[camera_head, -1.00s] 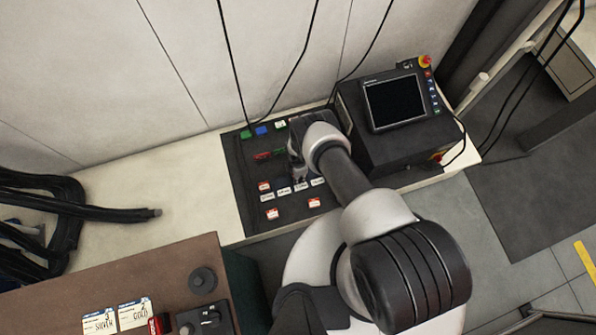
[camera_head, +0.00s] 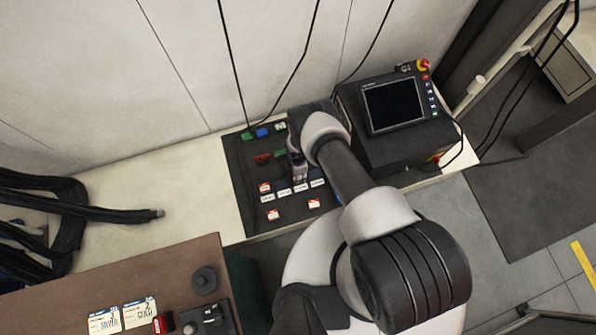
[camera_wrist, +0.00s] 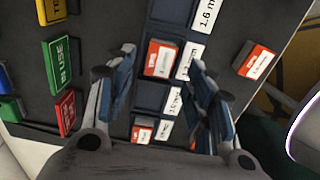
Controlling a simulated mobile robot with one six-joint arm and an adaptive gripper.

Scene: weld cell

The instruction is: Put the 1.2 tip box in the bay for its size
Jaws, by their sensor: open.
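My gripper (camera_head: 299,172) is open over the black mat's row of bays; in the wrist view its fingers (camera_wrist: 165,68) are spread wide. A red-and-white tip box (camera_wrist: 160,58) lies in a bay between and beyond the fingertips, beside a white label (camera_wrist: 190,60), with no finger visibly touching it. Its print is too small to read, and my gripper hides it in the head view. Another tip box (camera_wrist: 142,130) sits in the end bay, also in the head view (camera_head: 264,187). A bay label reading 1.6 (camera_wrist: 207,12) is at the top.
Two tip boxes lie in front of the bays, one left (camera_head: 273,214) and one right (camera_head: 314,203). A black machine with a screen (camera_head: 394,104) is close on the right. Bare bench (camera_head: 165,205) is on the left.

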